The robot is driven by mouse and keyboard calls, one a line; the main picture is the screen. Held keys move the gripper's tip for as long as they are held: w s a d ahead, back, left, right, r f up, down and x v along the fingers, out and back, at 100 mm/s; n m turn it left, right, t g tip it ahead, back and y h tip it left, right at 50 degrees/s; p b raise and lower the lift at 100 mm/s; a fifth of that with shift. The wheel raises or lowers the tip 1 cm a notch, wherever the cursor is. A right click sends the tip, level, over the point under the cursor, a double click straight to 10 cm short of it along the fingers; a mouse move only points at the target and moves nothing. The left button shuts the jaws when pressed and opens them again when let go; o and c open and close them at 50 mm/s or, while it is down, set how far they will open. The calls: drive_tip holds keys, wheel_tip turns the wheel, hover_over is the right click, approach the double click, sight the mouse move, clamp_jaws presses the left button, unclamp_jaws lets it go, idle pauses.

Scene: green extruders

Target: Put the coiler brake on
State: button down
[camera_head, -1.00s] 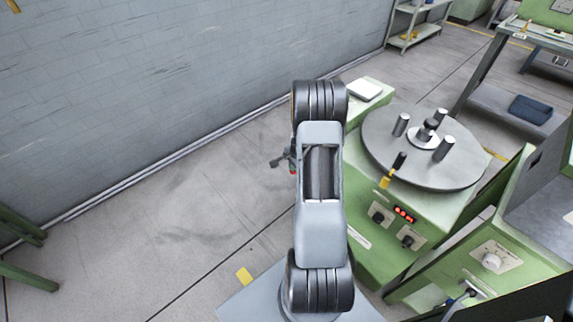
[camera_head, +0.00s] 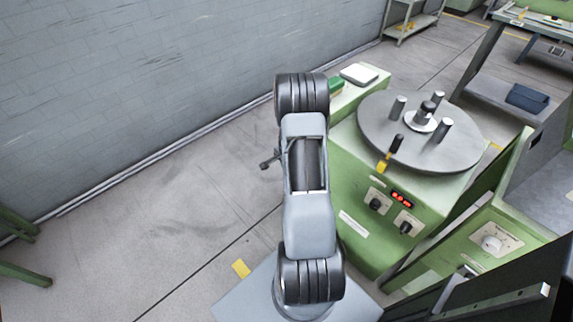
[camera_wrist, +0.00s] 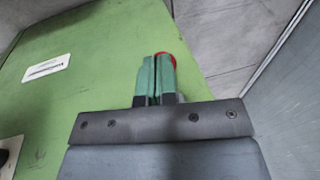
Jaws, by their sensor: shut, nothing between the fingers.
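The green coiler (camera_head: 350,180) carries a round grey turntable (camera_head: 460,150) with several upright metal pegs. A black-capped lever with a yellow lower part (camera_head: 385,163) stands at the turntable's near left edge; I cannot tell for sure that it is the brake. In the wrist view, my gripper (camera_wrist: 156,58) has its two green fingers shut together and empty, above a green machine side. A red rounded thing (camera_wrist: 170,56) shows just behind the fingertips; whether they touch it is unclear. In the head view my arm hides most of the gripper.
Another green machine (camera_head: 490,240) stands close on the right. A grey wall (camera_head: 130,90) runs along the left, with open floor (camera_head: 170,220) before it.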

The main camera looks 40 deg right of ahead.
drive_tip(key=shift+s+a+f, duration=0.15)
drive_tip(key=shift+a+f, duration=0.05)
drive_tip(key=shift+f, duration=0.25)
drive_tip(key=s+a+r+p, duration=0.2)
drive_tip(key=a+r+p, duration=0.2)
drive_tip(key=a+r, duration=0.3)
drive_tip(key=v, duration=0.5)
drive_tip(key=shift+w+r+p, duration=0.15)
drive_tip(key=shift+w+p, duration=0.1)
drive_tip(key=shift+p, duration=0.05)
idle(0.4)
